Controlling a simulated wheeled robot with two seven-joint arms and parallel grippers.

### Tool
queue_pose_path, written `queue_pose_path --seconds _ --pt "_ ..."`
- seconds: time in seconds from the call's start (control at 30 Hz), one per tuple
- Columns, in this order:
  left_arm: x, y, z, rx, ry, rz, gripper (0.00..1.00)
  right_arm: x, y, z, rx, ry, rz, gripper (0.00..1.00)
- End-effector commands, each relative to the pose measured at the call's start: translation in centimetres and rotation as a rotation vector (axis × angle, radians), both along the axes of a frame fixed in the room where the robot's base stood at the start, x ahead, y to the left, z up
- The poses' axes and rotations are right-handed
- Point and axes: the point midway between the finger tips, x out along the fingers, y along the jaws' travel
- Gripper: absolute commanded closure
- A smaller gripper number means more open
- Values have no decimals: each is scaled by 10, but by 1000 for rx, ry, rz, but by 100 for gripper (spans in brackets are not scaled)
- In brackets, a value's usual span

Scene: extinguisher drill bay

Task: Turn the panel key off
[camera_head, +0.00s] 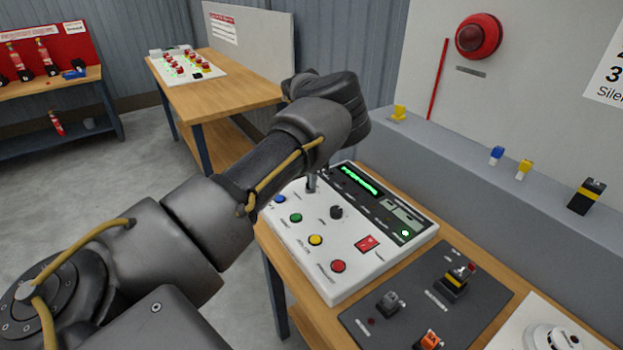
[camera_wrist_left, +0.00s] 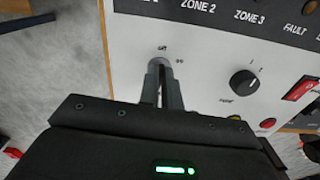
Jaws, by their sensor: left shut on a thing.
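The white control panel (camera_head: 388,258) lies on a wooden bench and has a green-lit display, coloured buttons, a black knob (camera_head: 337,212) and a red rocker switch (camera_head: 367,243). My left gripper (camera_head: 311,187) points down at the panel's far left part. In the left wrist view its fingers (camera_wrist_left: 163,82) are shut on the panel key at the round key switch (camera_wrist_left: 158,63), between "off" and "on" marks. The fingers hide the key itself, so its angle cannot be told. My right gripper is in neither view.
A dark board (camera_head: 410,318) with switches lies right of the panel. A grey ledge (camera_head: 450,150) with small coloured items runs behind, below a red alarm bell (camera_head: 478,36). Another wooden table (camera_head: 235,88) stands at the back. Grey floor is open at left.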

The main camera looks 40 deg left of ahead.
Motion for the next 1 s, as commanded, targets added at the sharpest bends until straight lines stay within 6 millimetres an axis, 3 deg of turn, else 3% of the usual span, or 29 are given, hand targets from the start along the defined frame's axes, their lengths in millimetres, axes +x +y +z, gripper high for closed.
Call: queue_pose_path --seconds 0.77,0.8,0.93,1.0 --pt "-1 1 -1 -1 1 102 100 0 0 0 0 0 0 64" --pt "-1 1 -1 -1 1 102 91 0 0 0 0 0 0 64" --pt "0 0 0 -1 1 101 74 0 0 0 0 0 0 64" --pt "0 0 0 -1 1 100 73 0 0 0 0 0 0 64"
